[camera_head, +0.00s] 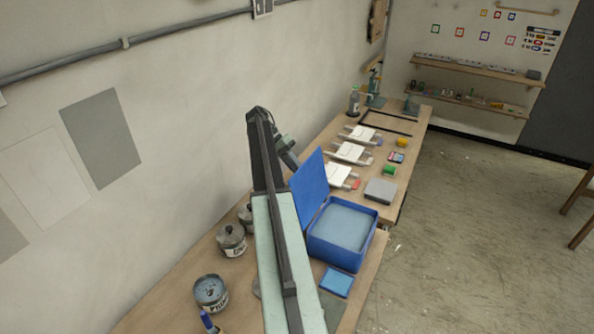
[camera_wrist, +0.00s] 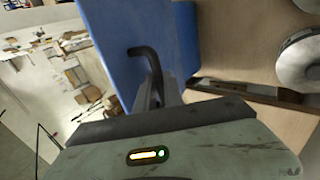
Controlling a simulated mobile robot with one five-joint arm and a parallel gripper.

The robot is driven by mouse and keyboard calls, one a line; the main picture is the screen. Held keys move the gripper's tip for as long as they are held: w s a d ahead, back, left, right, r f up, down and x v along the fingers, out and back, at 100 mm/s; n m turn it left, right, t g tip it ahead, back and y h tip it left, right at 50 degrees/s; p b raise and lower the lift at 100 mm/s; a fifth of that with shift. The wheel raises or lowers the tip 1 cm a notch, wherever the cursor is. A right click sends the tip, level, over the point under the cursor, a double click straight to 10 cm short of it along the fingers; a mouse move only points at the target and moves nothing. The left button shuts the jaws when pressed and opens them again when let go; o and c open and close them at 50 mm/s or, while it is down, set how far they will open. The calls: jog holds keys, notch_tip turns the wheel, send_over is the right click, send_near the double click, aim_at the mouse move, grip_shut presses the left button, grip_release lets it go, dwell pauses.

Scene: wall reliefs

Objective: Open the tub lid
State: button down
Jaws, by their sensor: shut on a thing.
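The blue tub (camera_head: 340,255) stands open on the bench, with a pale blue-grey surface inside. Its blue lid (camera_head: 309,188) is raised steeply at the tub's left side. In the wrist view the lid (camera_wrist: 112,30) fills the upper middle, with a bent dark handle (camera_wrist: 148,58) standing out from it. My gripper (camera_wrist: 158,92) is shut on this handle. In the head view my arm covers part of the bench, and my fingertips are hidden behind the arm and lid.
A small blue tray (camera_head: 337,282) lies in front of the tub. A grey block (camera_head: 380,190) and white boards (camera_head: 351,152) lie beyond it. The wall runs close along the left.

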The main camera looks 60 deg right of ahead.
jog(key=shift+w+f, duration=0.1)
jog(key=shift+w, duration=0.3)
jog(key=c, duration=1.5)
grip_release()
jog(key=shift+w, duration=0.15)
jog(key=shift+o, duration=0.2)
jog(key=shift+f, duration=0.1)
